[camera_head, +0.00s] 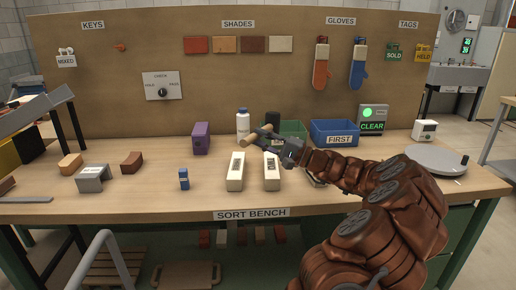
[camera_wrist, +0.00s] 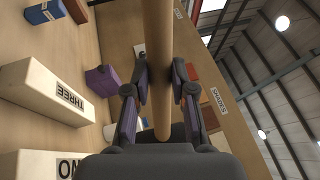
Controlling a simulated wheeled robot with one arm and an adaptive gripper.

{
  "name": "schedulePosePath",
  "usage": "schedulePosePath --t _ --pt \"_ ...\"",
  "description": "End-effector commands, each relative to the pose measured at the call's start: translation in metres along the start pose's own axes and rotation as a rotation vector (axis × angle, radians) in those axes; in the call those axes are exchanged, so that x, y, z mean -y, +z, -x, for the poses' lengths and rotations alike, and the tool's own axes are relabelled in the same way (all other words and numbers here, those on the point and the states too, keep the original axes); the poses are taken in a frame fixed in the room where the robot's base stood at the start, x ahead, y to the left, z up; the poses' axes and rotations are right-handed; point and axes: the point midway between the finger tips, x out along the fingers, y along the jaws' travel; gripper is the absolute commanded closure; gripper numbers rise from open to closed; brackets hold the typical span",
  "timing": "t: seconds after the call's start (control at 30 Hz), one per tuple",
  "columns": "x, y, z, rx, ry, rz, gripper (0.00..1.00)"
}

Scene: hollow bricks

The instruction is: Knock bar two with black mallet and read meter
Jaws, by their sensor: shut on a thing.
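My gripper (camera_head: 272,138) is shut on a tan wooden rod (camera_wrist: 160,70), held above the bench behind the pale bars; it also shows in the head view (camera_head: 261,134). I cannot tell whether the rod is the black mallet's handle; no black head is clear on it. Two pale bars, a left bar (camera_head: 235,172) and a right bar (camera_head: 271,172), stand on the bench, their labels too small to read there. The wrist view shows a bar marked THREE (camera_wrist: 50,95) and one marked "ON" (camera_wrist: 40,163), cut off. No label TWO is readable. A small white device with a display (camera_head: 424,130), possibly the meter, stands at right.
A purple block (camera_head: 201,138), blue block (camera_head: 184,179) and white bottle (camera_head: 243,124) stand left of my gripper. A CLEAR box (camera_head: 372,119) glows green. My arm covers the bench's front right.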

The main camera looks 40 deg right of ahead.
Motion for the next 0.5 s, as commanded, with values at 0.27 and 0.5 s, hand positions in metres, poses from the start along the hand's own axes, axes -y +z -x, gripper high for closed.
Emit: schedulePosePath --t 0.27,0.5 --pt "-0.014 -0.003 0.006 -0.003 -0.001 0.003 1.00" --pt "-0.039 -0.005 0.012 -0.003 0.000 0.003 1.00"
